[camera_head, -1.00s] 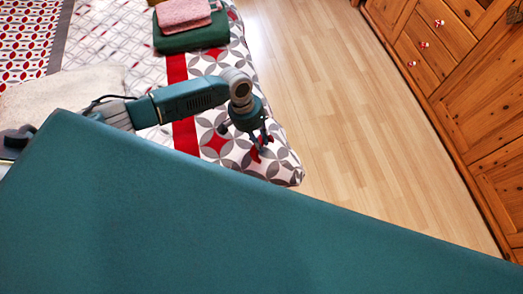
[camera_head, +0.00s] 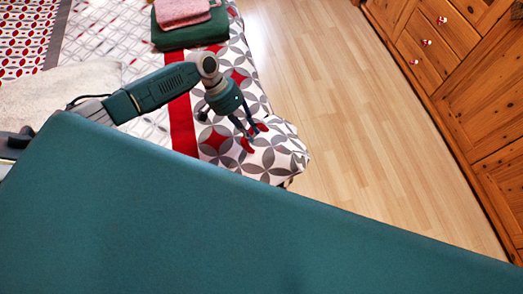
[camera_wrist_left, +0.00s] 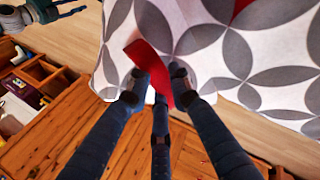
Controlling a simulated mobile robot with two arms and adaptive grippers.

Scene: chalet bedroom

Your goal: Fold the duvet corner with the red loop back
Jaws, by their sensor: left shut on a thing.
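The patterned duvet (camera_head: 226,135), white with grey petals, red diamonds and a red band, lies on the bed. Its near right corner (camera_head: 288,153) is raised, with a dark gap under its lower edge. My left gripper (camera_head: 256,137) is above this corner, fingers pointing down. The red loop (camera_head: 247,146) shows at its fingertips. In the left wrist view, the red loop (camera_wrist_left: 148,62) is a flat strap passing between the closed fingertips (camera_wrist_left: 157,88), with duvet cloth (camera_wrist_left: 200,55) behind it. A teal and dark gripper part (camera_wrist_left: 50,10), perhaps my right one, shows at the top left edge.
Folded green and pink cloths (camera_head: 190,32) lie on the bed at the back. A pale fluffy blanket (camera_head: 62,90) is at left. Clear wooden floor (camera_head: 370,150) lies right of the bed, up to a wooden cabinet (camera_head: 450,65). A teal surface (camera_head: 200,230) covers the foreground.

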